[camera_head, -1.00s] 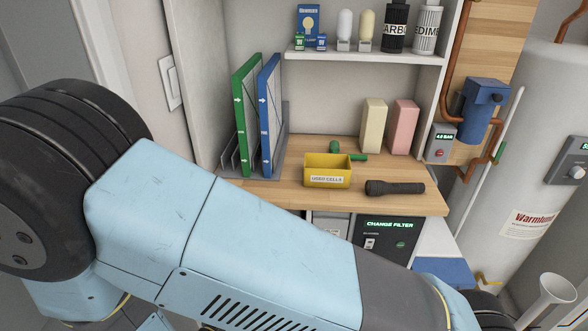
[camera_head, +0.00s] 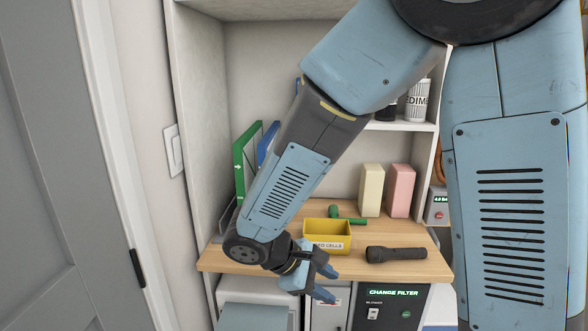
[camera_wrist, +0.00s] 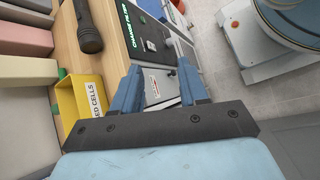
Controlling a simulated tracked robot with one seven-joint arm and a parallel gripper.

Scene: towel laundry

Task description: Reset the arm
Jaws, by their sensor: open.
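In the wrist view my gripper (camera_wrist: 160,88) points past the counter edge towards the cabinet fronts below. My blue arm reaches down across the shelf unit in the head view and hides part of the shelf and the left of the counter.
A yellow used-cells bin (camera_head: 322,244), a black flashlight (camera_head: 396,254) and a green object (camera_head: 346,219) sit on the counter (camera_head: 225,257). Cream (camera_head: 371,190) and pink (camera_head: 401,190) blocks stand behind. Green (camera_head: 240,165) and blue panels stand left. A "CHANGE FILTER" panel (camera_head: 392,305) is below.

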